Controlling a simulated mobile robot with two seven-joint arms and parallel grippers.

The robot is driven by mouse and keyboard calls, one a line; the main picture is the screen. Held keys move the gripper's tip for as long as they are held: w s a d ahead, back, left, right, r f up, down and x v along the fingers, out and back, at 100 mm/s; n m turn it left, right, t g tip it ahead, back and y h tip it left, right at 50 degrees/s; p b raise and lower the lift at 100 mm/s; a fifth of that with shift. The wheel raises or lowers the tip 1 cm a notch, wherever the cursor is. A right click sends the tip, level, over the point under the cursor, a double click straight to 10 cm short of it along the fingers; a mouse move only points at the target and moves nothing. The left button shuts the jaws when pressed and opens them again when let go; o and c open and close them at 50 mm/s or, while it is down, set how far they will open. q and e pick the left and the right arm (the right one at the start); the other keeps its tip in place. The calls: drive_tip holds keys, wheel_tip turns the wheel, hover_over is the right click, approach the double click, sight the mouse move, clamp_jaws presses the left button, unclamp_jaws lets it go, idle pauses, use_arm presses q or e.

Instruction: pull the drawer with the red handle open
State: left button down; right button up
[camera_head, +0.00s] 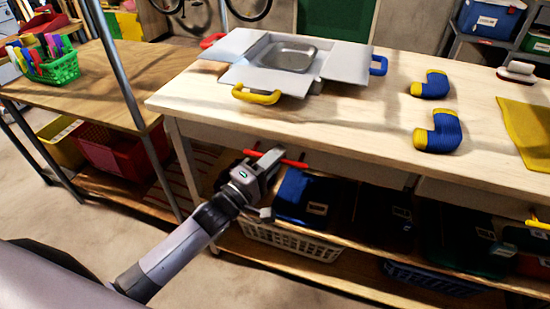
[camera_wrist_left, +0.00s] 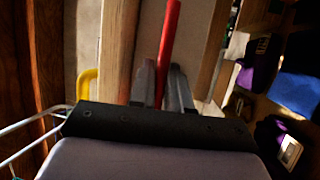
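The red handle (camera_head: 294,163) is a thin bar on a pale drawer front (camera_head: 345,171) under the wooden workbench top. The drawer front looks flush with the bench, with no visible gap. My left gripper (camera_head: 268,159) is at the handle, and the bar sticks out on both sides of it. In the left wrist view the red handle (camera_wrist_left: 170,35) runs between the two dark fingers (camera_wrist_left: 162,85), which sit close on either side of it. Part of the bar is hidden by the fingers. My right gripper is not in view.
The workbench top (camera_head: 385,135) holds an open box (camera_head: 345,62) and blue pipe elbows (camera_head: 437,131). A yellow handle (camera_head: 538,224) is at far right. Floor in front (camera_head: 235,285) is clear.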

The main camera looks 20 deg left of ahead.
use_arm(q)
drive_tip(key=s+a+p, duration=0.1)
drive_tip(key=s+p, duration=0.9)
drive_tip(key=s, duration=1.5)
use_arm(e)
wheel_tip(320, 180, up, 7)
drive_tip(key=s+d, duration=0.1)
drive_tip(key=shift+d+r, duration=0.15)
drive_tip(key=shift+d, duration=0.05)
use_arm(q)
drive_tip(key=c, duration=1.4)
unclamp_jaws()
drive_tip(key=shift+c, duration=0.2)
